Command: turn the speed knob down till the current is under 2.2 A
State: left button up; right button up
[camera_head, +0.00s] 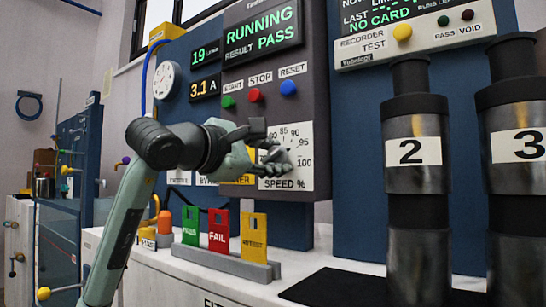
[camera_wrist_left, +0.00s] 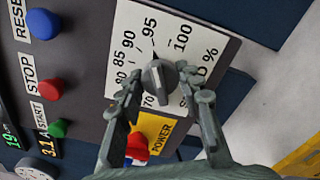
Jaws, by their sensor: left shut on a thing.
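The speed knob (camera_wrist_left: 160,78) is a grey dial on a white scale plate (camera_wrist_left: 190,20) marked from 70 to 100, with "SPEED %" below. My left gripper (camera_wrist_left: 161,86) has its two fingers on either side of the knob, shut on it. In the head view my left gripper (camera_head: 274,160) reaches the plate (camera_head: 301,178) from the left and covers part of the scale, so the exact setting is hard to read. The current display (camera_head: 205,87) reads 3.1 A in amber. My right gripper is not in view.
Green start, red stop and blue reset (camera_head: 288,87) buttons sit above the scale. The panel screen (camera_head: 262,32) reads RUNNING, RESULT PASS. Coloured tag slots (camera_head: 218,231) stand below. Large numbered cylinders (camera_head: 413,150) stand at the right.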

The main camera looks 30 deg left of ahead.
pick_arm(q)
jog(key=shift+n, duration=3)
jog(key=o, duration=1.2)
jog(key=s, duration=0.4)
jog(key=s+a, duration=0.1)
jog(key=s, duration=0.7)
jog(key=shift+a, duration=0.3)
